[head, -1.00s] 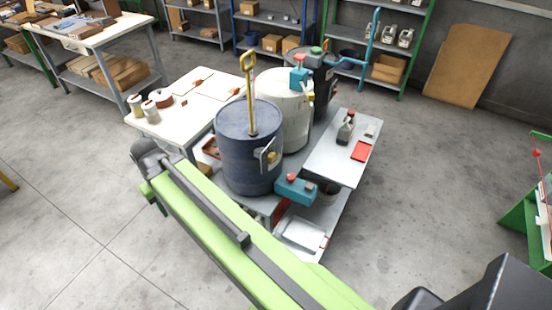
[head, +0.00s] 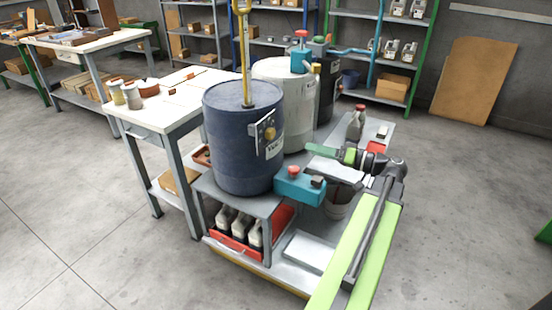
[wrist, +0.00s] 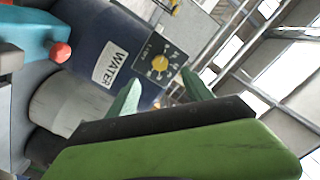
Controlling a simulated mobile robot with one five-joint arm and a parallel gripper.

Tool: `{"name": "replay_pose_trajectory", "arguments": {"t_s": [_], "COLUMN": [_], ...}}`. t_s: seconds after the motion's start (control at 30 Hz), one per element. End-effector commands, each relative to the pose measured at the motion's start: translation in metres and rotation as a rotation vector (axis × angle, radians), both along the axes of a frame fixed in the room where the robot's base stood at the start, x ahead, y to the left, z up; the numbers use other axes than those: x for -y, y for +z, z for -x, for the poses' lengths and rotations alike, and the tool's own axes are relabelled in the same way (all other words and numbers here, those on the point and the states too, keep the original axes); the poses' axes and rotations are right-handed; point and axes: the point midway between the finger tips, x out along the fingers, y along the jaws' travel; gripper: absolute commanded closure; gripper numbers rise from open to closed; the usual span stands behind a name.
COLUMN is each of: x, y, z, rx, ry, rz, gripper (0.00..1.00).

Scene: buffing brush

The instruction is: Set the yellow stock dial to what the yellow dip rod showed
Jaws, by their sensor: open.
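The blue drum (head: 235,150), labelled WATER in the wrist view (wrist: 82,50), stands on a grey trolley. The yellow dip rod (head: 246,60) rises upright from its lid; its top is cut off. A dark plate on the drum's side carries the yellow dial knob (head: 269,133). In the wrist view the yellow dial knob (wrist: 160,63) sits among white marks too small to read surely. My gripper (head: 322,150) is right of the drum in the head view, apart from it. In the wrist view my gripper (wrist: 160,84) is open and empty, its green fingers pointing toward the dial plate.
A teal box with a red button (head: 295,184) juts out below the dial, close to my arm. A white drum (head: 288,100) stands behind. A red crate (head: 232,247) of bottles is on the lower shelf. A white-topped table (head: 180,100) is at left.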

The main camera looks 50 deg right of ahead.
Motion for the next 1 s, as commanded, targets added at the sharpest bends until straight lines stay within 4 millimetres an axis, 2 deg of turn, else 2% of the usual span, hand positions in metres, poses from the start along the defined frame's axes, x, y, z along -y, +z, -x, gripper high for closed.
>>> {"name": "replay_pose_trajectory", "arguments": {"t_s": [0.03, 0.13, 0.33, 0.47, 0.8, 1.0], "x": [0.008, 0.014, 0.01, 0.003, -0.017, -0.025], "y": [-0.005, 0.001, 0.003, 0.003, 0.003, 0.003], "z": [0.011, 0.019, 0.007, -0.019, -0.102, -0.138], "rx": [0.024, 0.048, 0.049, 0.048, 0.047, 0.046], "ry": [-0.021, -0.036, -0.035, -0.031, -0.032, -0.034], "rz": [0.006, 0.014, 0.014, 0.013, 0.012, 0.012], "gripper": [0.41, 0.41, 0.41, 0.41, 0.41, 0.41]}}
